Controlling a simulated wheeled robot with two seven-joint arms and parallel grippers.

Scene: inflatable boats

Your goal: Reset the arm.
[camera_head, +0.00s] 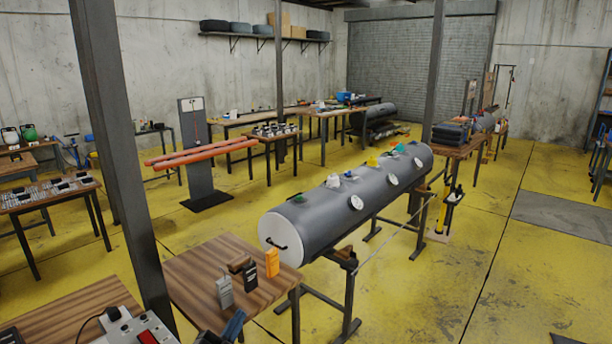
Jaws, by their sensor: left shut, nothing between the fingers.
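My left gripper (235,322) shows only as a small dark tip at the bottom edge, in front of the near wooden table (205,265). It is shut and empty, and most of it and its arm are out of view. On that table stand a grey handheld device (224,293), a black one (250,277) and an orange one (272,262). The gripper tip appears just in front of the grey and black devices; I cannot tell the exact gap. My right gripper is not in view.
A long grey inflatable tube (320,222) with several valves lies on a metal stand behind the table. A steel post (125,150) rises at the left. A white box with a red switch (145,335) sits at bottom left. Yellow floor (430,285) is open at right.

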